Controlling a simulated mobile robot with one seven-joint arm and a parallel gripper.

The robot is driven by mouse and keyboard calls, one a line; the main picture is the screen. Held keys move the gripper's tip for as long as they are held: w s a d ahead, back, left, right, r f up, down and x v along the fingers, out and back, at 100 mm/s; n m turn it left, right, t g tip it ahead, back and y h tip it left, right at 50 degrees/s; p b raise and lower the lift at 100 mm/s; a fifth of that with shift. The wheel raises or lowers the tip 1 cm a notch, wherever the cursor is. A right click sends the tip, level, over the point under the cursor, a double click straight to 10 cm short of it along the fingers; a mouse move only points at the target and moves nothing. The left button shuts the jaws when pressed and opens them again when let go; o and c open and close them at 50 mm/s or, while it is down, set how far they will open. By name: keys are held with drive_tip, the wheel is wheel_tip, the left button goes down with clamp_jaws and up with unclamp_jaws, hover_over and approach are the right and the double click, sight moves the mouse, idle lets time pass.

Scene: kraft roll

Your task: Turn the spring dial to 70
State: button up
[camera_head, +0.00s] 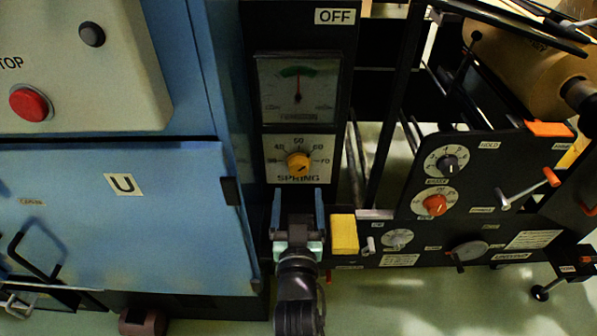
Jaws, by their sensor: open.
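The mark on the knob is too small to read surely. My gripper (298,193) is open and empty, its two blue-grey fingers pointing up just below the dial in the picture. The fingers appear apart from the knob.
A yellow block (344,234) is close to the right of my gripper. A blue cabinet (120,230) stands left; a knob panel (470,190) with levers stands right.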

sight(299, 171)
drive_tip(key=w, duration=0.6)
drive_tip(key=shift+w, duration=0.3)
clamp_jaws()
